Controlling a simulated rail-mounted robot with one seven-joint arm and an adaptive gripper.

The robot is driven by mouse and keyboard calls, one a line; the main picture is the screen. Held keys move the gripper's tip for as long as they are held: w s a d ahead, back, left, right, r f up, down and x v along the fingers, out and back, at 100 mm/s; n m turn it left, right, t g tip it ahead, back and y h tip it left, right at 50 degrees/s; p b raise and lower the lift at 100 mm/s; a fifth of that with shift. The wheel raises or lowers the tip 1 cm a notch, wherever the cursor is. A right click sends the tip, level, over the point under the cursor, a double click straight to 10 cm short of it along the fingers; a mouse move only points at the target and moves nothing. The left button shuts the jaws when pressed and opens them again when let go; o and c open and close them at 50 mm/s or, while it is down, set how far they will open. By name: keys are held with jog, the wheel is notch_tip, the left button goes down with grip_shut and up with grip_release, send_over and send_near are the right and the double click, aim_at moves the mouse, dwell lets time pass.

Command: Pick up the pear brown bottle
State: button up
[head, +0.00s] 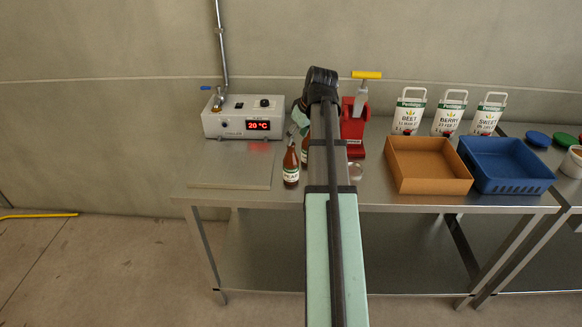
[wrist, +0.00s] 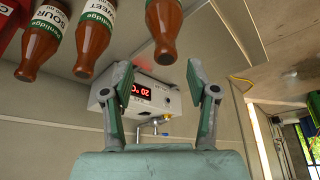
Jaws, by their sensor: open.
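The pear brown bottle (head: 291,164) stands upright on the steel table in the head view, left of my arm, its pale label facing out and appearing to read PEAR. My gripper (head: 302,118) is mostly hidden behind my arm there. In the wrist view, which is upside down, my gripper (wrist: 160,80) is open with nothing between its fingers.
Bottles labelled SWEET (wrist: 95,35) and SOUR (wrist: 43,38) stand close beside it. A white 20 °C unit (head: 243,117) is behind left. A red press (head: 353,128), brown tray (head: 428,186) and blue tray (head: 507,186) are right.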

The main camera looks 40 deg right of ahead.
aim_at(291, 164)
jog(key=x, duration=0.1)
jog(key=p+x, duration=0.1)
jog(key=x, duration=0.1)
jog(key=shift+w+a+f, duration=0.1)
jog(key=shift+a+f, duration=0.1)
jog(key=shift+a, duration=0.2)
jog(key=shift+w+f+p, duration=0.25)
jog(key=shift+f+p, duration=0.1)
jog(key=shift+f, duration=0.3)
grip_shut()
